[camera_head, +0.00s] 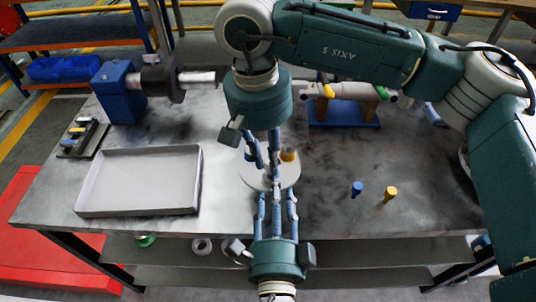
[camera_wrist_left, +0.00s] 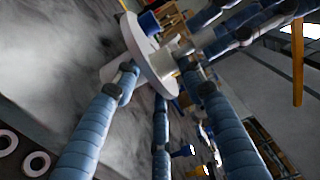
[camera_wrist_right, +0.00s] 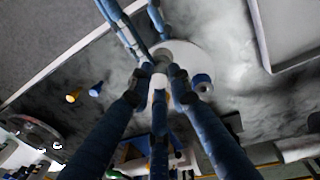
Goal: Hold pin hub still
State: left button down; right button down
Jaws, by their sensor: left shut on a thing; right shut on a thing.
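The pin hub is a pale round disc (camera_head: 257,176) with a central boss, held above the table between my two grippers. The disc stands tilted in the left wrist view (camera_wrist_left: 148,58), and it also shows in the right wrist view (camera_wrist_right: 187,58). A short blue piece (camera_wrist_right: 202,83) sits on the disc beside the boss. My left gripper (camera_head: 275,192) comes from the front edge, its fingers closed on the hub. My right gripper (camera_head: 264,165) reaches from the back, its fingers closed on the hub's other side. The fingers hide much of the boss.
A blue pin (camera_head: 357,188) and a yellow pin (camera_head: 390,194) stand on the table at right. An empty grey tray (camera_head: 140,211) lies at left. A blue machine block with a shaft (camera_head: 122,98) stands at back left. A blue stand (camera_head: 344,112) is at the back.

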jog(key=shift+d+r, duration=0.1)
jog(key=shift+d, duration=0.15)
jog(key=shift+w+r, duration=0.1)
jog(key=shift+r, duration=0.4)
jog(key=shift+s+d, duration=0.1)
jog(key=shift+s, duration=0.1)
dwell(1.0)
jog(key=shift+d+f, duration=0.1)
jog(key=shift+f, duration=0.1)
dwell(0.6)
jog(key=shift+w+r, duration=0.2)
jog(key=shift+w, duration=0.15)
dwell(1.8)
jog(key=shift+s+r, duration=0.2)
dwell(0.3)
